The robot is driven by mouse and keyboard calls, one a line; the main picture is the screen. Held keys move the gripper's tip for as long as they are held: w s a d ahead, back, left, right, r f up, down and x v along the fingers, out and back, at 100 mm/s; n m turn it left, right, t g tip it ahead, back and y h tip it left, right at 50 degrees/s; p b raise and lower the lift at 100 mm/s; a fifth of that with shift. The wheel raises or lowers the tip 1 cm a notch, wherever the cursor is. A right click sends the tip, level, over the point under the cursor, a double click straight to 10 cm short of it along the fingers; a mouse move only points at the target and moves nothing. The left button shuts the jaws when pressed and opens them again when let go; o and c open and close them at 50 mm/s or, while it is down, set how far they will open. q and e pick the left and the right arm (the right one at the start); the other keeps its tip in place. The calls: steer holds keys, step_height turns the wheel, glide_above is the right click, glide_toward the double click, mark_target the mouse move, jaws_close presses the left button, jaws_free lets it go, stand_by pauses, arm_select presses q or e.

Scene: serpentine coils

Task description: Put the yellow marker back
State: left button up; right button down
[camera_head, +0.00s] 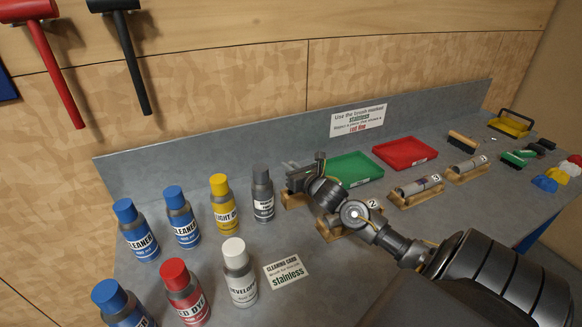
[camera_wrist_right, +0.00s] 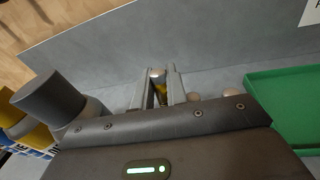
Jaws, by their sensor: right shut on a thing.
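My right gripper (camera_head: 290,167) is over the bench, between the grey-capped bottle and the green tray. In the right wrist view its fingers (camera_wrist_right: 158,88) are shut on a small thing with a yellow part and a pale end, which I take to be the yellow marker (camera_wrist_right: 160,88). In the head view the gripper hides it. A wooden holder (camera_head: 295,202) shows partly just under the gripper. Another holder, labelled 2 (camera_head: 372,205), is partly hidden by my right arm. My left gripper is not in view.
Several capped bottles stand at left, including a grey-capped one (camera_head: 263,196) close to the gripper. A green tray (camera_head: 352,168) and a red tray (camera_head: 405,152) lie behind the arm. Holders with silvery cylinders (camera_head: 418,186) extend rightward. A low back wall (camera_head: 220,148) bounds the bench.

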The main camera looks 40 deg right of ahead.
steer(key=shift+f+b, duration=0.3)
steer(key=shift+f, duration=0.15)
steer(key=shift+r, duration=0.15)
steer(key=c, duration=1.3)
jaws_free()
steer(key=shift+s+a, duration=0.1)
steer(key=shift+s, duration=0.25)
steer(key=shift+s+a+r+b, duration=0.25)
steer(key=shift+s+b, duration=0.25)
steer(key=shift+s, duration=1.15)
steer(key=shift+s+a+r+b, duration=0.1)
steer(key=shift+s+a+b, duration=0.3)
steer(key=shift+s, duration=1.25)
steer(key=shift+s+a+r+b, duration=0.2)
steer(key=shift+s+b, duration=0.4)
steer(key=shift+s, duration=1.05)
